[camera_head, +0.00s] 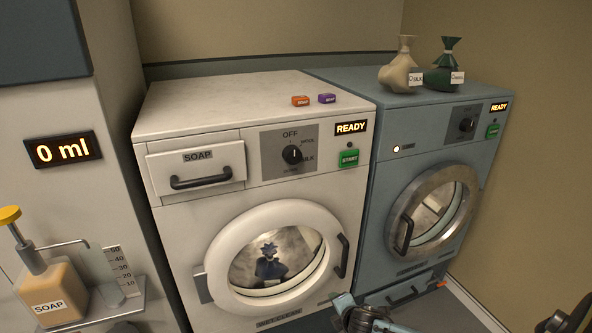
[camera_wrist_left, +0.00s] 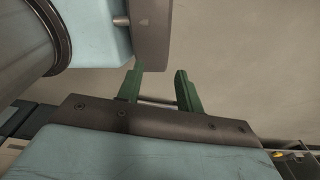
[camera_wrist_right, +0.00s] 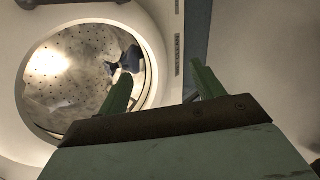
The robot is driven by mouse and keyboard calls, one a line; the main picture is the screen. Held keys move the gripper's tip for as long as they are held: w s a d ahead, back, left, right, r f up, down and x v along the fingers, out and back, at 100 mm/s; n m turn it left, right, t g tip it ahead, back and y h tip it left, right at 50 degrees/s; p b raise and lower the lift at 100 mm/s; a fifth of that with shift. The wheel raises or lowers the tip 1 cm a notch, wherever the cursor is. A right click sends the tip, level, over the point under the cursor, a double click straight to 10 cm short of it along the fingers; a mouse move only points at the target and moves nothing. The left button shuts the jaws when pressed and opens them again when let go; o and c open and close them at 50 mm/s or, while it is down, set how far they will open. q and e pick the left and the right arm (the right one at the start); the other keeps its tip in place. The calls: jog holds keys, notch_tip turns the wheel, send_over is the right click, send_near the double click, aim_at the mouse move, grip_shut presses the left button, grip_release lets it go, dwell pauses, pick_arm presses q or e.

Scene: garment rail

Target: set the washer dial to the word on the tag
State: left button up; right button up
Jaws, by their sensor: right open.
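The white washer (camera_head: 215,115) has a black dial (camera_head: 292,154) on a grey panel. Its white mark seems to point up to OFF; SILK reads at lower right, and the other words are too small to read surely. The round door (camera_head: 225,245) looks shut, with a dark blue bag (camera_head: 269,262) behind the glass; the bag also shows in the right wrist view (camera_wrist_right: 126,62). A small tag (camera_head: 271,283) by it is unreadable. My right gripper (camera_wrist_right: 162,82) is open and empty below and right of the door. My left gripper (camera_wrist_left: 158,86) has its fingers apart, facing a plain wall, away from the dial.
A blue-grey machine (camera_head: 425,125) stands at right with a beige bag (camera_head: 399,72), tag apparently SILK, and a green bag (camera_head: 442,74) on top. Orange (camera_head: 300,101) and purple (camera_head: 327,98) soap boxes lie on the washer. A soap bottle (camera_head: 52,285) stands at left under a 0 ml display (camera_head: 62,150).

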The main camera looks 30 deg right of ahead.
jog(key=w+d+r+n+t, duration=0.1)
jog(key=w+r+n+t, duration=0.1)
jog(key=w+r+n, duration=0.5)
jog(key=n+t+b, duration=0.3)
jog(key=n+t, duration=0.4)
jog(key=n, duration=0.3)
send_near(294, 157)
jog(key=shift+h, duration=0.4)
jog(key=x, duration=0.8)
jog(key=shift+w+a+f, duration=0.1)
jog(key=shift+w+a, duration=0.05)
pick_arm(q)
jog(key=shift+a+f, duration=0.5)
jog(key=shift+f, duration=0.4)
jog(key=shift+a+f, duration=0.45)
jog(key=shift+f, duration=0.45)
pick_arm(e)
jog(key=shift+w, duration=0.2)
jog(key=shift+c, duration=0.5)
jog(key=c, duration=0.9)
pick_arm(q)
jog(key=shift+d, duration=0.15)
